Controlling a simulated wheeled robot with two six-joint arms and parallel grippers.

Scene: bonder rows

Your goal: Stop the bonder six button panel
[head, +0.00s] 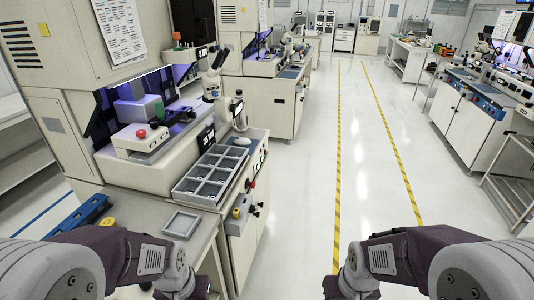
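The nearest bonder (165,150) stands at the left, with a purple-lit work area and a microscope (213,82). A red button (141,133) sits on a white box at its front. My two arms come in along the bottom edge, left and right. Neither gripper shows in the head view, and neither arm is seen touching the bonder.
A compartmented tray (211,174) sits on the bonder's bench, and a small grey tray (181,223) lies nearer me. A clear aisle (365,160) with yellow-black floor tape runs ahead. More bonders stand farther left, and a bench row (468,107) lines the right, with a metal rack (512,170).

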